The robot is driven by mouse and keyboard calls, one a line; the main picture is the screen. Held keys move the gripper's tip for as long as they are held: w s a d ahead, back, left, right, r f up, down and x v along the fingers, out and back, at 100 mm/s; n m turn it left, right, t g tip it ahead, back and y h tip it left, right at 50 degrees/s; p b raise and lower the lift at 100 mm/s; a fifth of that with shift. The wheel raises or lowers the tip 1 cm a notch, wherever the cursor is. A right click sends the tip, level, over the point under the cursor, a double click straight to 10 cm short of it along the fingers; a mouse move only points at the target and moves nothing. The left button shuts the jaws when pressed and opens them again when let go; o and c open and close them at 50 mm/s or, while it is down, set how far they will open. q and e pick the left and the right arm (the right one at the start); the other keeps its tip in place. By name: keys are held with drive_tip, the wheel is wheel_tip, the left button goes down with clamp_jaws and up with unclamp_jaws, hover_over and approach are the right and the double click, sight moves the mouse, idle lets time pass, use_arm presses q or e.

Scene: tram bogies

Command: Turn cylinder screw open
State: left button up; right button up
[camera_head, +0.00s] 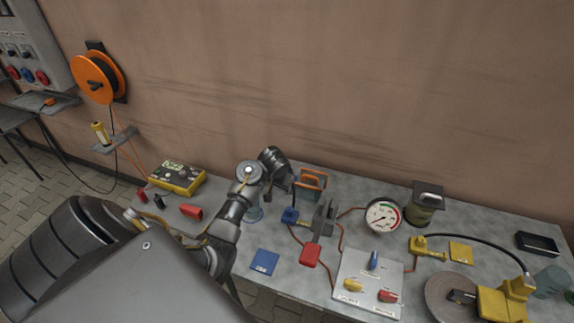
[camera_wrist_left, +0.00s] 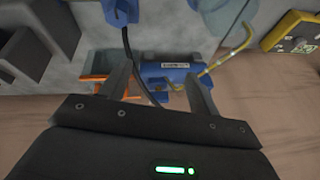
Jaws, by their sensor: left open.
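A blue cylinder (camera_wrist_left: 178,70) with a white label lies across the middle of the left wrist view. A thin yellow rod (camera_wrist_left: 232,56) reaches to it from the right, and a dark cable passes in front of it. I cannot make out its screw clearly. My left gripper (camera_wrist_left: 158,80) is open, with one finger on each side of the cylinder's middle in that view; I cannot tell whether they touch it. In the head view my left gripper (camera_head: 290,180) is over the back of the bench, and its arm hides part of what is behind. My right gripper is not seen.
The grey bench (camera_head: 480,235) holds an orange-handled block (camera_head: 312,178), a round gauge (camera_head: 383,215), a switch panel (camera_head: 367,280) and a yellow meter (camera_head: 177,178). A blue square (camera_head: 265,261) lies near the front. The brown wall stands close behind.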

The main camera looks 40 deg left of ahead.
use_arm(q)
drive_tip(key=w+a+r+n+h, duration=0.15)
drive_tip(key=w+a+r, duration=0.25)
drive_tip(key=w+r, duration=0.4)
drive_tip(key=shift+t, duration=0.3)
drive_tip(key=x, duration=0.3)
drive_tip(key=b+x, duration=0.1)
drive_tip(key=x, duration=0.6)
drive_tip(key=shift+s+a+b, duration=0.1)
drive_tip(key=shift+a+b, duration=0.15)
drive_tip(key=shift+b, duration=0.1)
drive_tip(key=shift+w+a+f, duration=0.15)
drive_tip(key=shift+w+f, duration=0.1)
drive_tip(key=shift+f, duration=0.35)
drive_tip(key=c, duration=1)
